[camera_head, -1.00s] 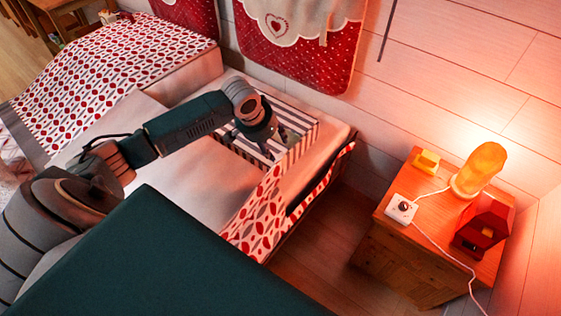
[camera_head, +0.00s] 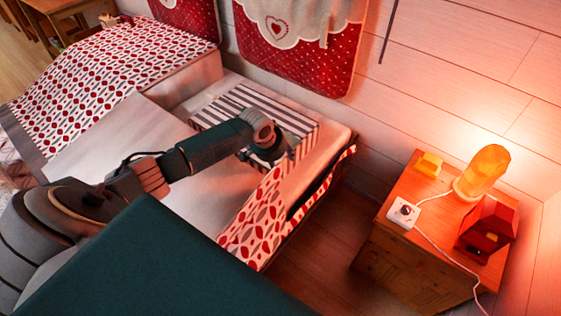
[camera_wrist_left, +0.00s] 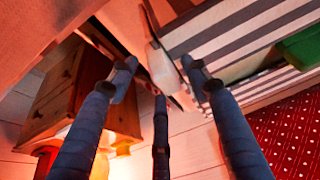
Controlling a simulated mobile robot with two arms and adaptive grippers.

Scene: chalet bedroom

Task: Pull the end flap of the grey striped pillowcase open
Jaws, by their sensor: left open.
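The grey striped pillowcase (camera_head: 238,98) lies at the head of the bed, partly hidden behind my left arm. It also shows in the left wrist view (camera_wrist_left: 225,25) at the upper right. My left gripper (camera_head: 284,157) is at the pillowcase's near right end, above the bed's edge. In the left wrist view its fingers (camera_wrist_left: 160,78) are spread. A pale block-like piece (camera_wrist_left: 165,66) with dark edges shows between the fingertips, beside the stripes. I cannot tell if it is the end flap, or whether any finger touches it. My right gripper is not in view.
A wooden nightstand (camera_head: 395,262) stands right of the bed with a glowing lamp (camera_head: 482,170), a red object (camera_head: 488,228) and a white switch box (camera_head: 403,212). A red patterned cover (camera_head: 255,225) hangs at the bed's side. A green object (camera_wrist_left: 300,47) lies by the stripes.

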